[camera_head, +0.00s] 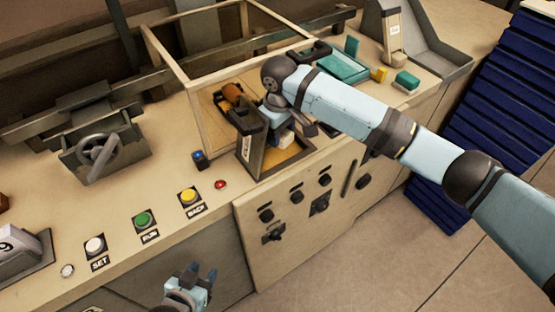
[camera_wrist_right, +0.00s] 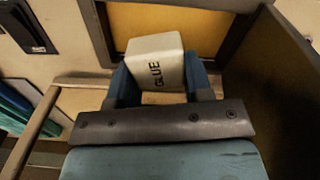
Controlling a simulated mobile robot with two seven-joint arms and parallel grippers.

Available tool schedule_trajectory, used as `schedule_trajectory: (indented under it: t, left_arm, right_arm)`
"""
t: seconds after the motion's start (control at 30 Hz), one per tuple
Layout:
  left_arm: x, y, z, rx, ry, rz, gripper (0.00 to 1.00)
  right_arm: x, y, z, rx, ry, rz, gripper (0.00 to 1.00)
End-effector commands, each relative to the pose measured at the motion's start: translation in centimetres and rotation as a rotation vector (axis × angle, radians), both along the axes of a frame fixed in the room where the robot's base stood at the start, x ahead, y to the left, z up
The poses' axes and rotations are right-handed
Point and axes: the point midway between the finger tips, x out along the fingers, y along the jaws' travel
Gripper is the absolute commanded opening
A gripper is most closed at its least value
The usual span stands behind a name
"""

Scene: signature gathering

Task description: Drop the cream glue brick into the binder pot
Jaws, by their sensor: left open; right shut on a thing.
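The cream glue brick (camera_wrist_right: 155,62), lettered "GLUE", is held between the blue fingers of my right gripper (camera_wrist_right: 160,85). In the head view the brick (camera_head: 287,138) shows as a small pale block below the right wrist, over an open dark-rimmed box (camera_head: 246,160) with an ochre inside and a labelled front. This box may be the binder pot, but its label is not readable. In the wrist view an ochre surface (camera_wrist_right: 205,28) lies beyond the brick. My left gripper (camera_head: 203,272) is open and empty in front of the counter's edge.
A wooden frame (camera_head: 194,118) stands around the box area, with an orange-brown cylinder (camera_head: 232,92) inside. Several buttons, including a green one (camera_head: 144,219), line the counter's front.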

Motion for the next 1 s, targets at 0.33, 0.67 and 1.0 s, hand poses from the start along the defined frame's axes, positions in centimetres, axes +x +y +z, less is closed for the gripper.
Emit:
schedule_trajectory:
  t: [0.33, 0.67, 1.0]
  left_arm:
    - [0.3, 0.1, -4.7, 0.002, -0.005, -0.001, 0.43]
    - [0.3, 0.2, -5.0, 0.004, -0.004, 0.000, 0.43]
    - [0.3, 0.2, -5.0, 0.004, -0.005, 0.000, 0.43]
  right_arm:
    - [0.0, 0.0, -3.8, 0.001, -0.001, -0.001, 0.23]
    - [0.0, 0.0, -3.8, 0.000, 0.000, -0.001, 0.23]
    - [0.0, 0.0, -3.8, 0.000, 0.000, -0.001, 0.76]
